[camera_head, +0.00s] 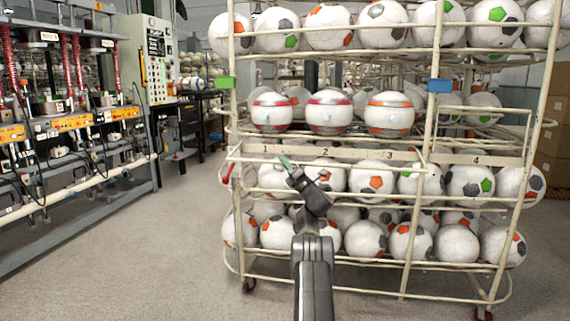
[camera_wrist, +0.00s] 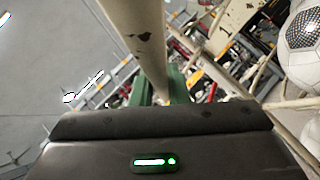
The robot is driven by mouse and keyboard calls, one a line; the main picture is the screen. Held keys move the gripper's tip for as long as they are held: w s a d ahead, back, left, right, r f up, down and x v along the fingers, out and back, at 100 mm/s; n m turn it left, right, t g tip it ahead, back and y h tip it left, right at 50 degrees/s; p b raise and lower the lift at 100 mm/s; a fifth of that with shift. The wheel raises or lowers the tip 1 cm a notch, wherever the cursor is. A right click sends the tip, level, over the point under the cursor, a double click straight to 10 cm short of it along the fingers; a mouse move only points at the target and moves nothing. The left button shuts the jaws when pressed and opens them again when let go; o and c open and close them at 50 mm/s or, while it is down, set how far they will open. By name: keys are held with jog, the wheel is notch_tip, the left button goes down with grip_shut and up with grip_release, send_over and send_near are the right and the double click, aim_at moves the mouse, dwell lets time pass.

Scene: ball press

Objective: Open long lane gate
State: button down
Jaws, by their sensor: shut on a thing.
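The ball rack (camera_head: 437,110) is a white tubular frame with several tiers of footballs. A pale strip marked 1 to 4 (camera_head: 365,155) runs along its middle front. My gripper (camera_head: 284,160) is at the left part of this strip, its green fingertip showing. In the wrist view, a chipped white tube (camera_wrist: 143,38) runs down between the green fingers of my gripper (camera_wrist: 160,90), which is shut on it. The tube's grasped part is partly hidden by the gripper body. I cannot tell for certain whether this tube is the long lane gate.
Three striped balls (camera_head: 329,112) sit on the shelf above the strip. A red piece (camera_head: 227,173) is at the rack's left side. A machine bench with a control panel (camera_head: 157,60) stands at left. The grey floor (camera_head: 130,245) between is clear.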

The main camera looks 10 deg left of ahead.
dwell(0.5)
jog(key=c, duration=1.4)
grip_release()
jog(key=shift+f, duration=0.1)
jog(key=v, duration=1.4)
jog(key=shift+p, duration=0.35)
jog(key=shift+w+a, duration=0.1)
jog(key=shift+w, duration=0.05)
